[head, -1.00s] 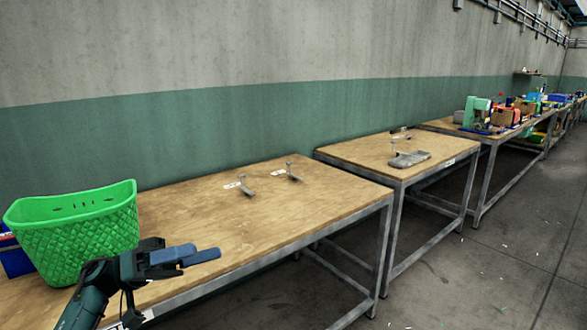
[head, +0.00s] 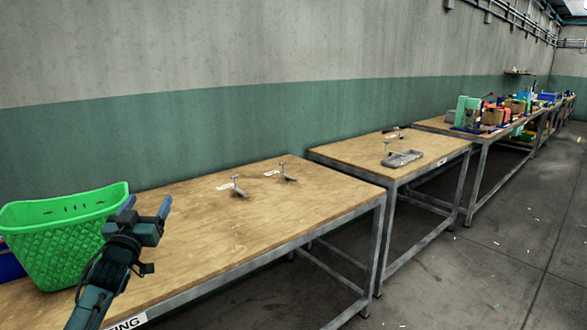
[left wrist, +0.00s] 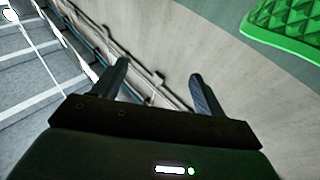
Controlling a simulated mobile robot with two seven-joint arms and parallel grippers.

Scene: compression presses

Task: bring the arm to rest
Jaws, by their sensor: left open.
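My left gripper (head: 146,206) is raised in front of the near wooden table, at the right side of the green basket. Its two blue-grey fingers point up and are apart, with nothing between them. In the left wrist view the left gripper (left wrist: 158,85) is also open and empty, with the wall and ceiling beyond it. The green basket (head: 60,245) stands at the left end of the near table, and part of it shows at the top right of the left wrist view (left wrist: 290,28). My right gripper is not in view.
The near table (head: 235,235) is mostly bare, with two small metal fixtures (head: 238,188) (head: 287,174) at its back. A second table (head: 350,153) holds a grey metal tray (head: 401,158). Farther benches carry a green press (head: 467,111) and boxes. The floor at the right is open.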

